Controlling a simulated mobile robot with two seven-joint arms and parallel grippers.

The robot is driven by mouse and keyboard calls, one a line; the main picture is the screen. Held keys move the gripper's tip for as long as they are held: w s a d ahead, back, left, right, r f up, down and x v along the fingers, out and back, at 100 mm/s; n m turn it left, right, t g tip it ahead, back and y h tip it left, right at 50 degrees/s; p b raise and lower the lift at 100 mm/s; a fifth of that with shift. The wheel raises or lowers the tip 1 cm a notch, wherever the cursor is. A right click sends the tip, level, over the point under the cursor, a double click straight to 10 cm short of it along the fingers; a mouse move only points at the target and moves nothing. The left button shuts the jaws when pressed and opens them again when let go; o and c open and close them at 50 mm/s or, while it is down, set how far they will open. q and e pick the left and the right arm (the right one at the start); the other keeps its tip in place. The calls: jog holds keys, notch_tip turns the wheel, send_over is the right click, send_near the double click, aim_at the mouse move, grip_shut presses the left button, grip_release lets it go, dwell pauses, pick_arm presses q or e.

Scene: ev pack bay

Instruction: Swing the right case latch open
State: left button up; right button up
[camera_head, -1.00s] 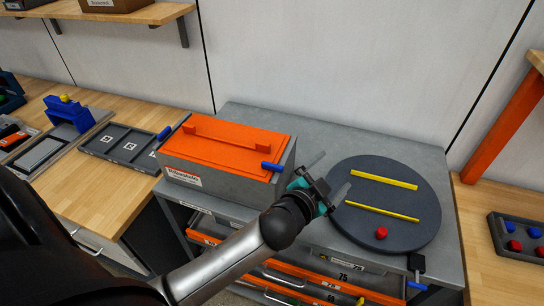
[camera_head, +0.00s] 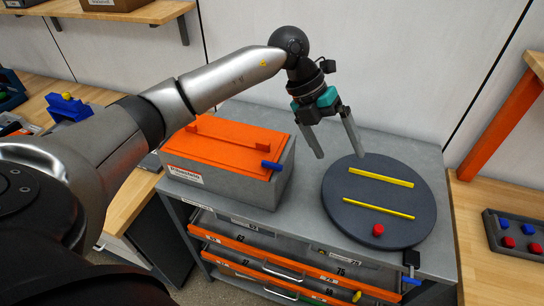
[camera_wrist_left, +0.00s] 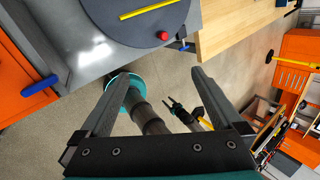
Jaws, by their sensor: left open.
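The grey case (camera_head: 229,196) with an orange lid (camera_head: 215,150) stands on the grey bench. The right case latch is a blue bar (camera_head: 272,165) at the lid's right end, pointing right. A blue bar that looks like this latch also shows at the left of the left wrist view (camera_wrist_left: 40,87). My left gripper (camera_head: 340,154) is open and empty, fingers down, above the bench right of the latch and apart from it. The left wrist view shows its spread fingers (camera_wrist_left: 160,75). The case's left latch is hidden behind my arm.
A dark round turntable (camera_head: 380,222) with yellow strips and a red knob (camera_head: 378,230) sits right of the case. Drawers (camera_head: 300,262) are below the bench top. A tray (camera_head: 520,232) of blue and red pieces lies at far right. Bare bench top lies between case and turntable.

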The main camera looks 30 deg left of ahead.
aim_at(272, 163)
pick_arm(q)
jog(key=a+r+n+g+y, duration=0.1)
jog(key=a+r+y, duration=0.15)
jog(key=a, duration=0.45)
jog(key=a+r+n+y, duration=0.1)
jog(key=a+y, duration=0.3)
jog(key=a, duration=0.4)
jog(key=f, duration=0.5)
jog(key=f+p, duration=0.1)
jog(key=f, duration=0.4)
jog(key=s+f+p, duration=0.1)
jog(key=f, duration=0.4)
jog(key=shift+d+f, duration=0.15)
jog(key=shift+d, duration=0.05)
jog(key=c, duration=1.3)
jog(key=shift+w, duration=0.1)
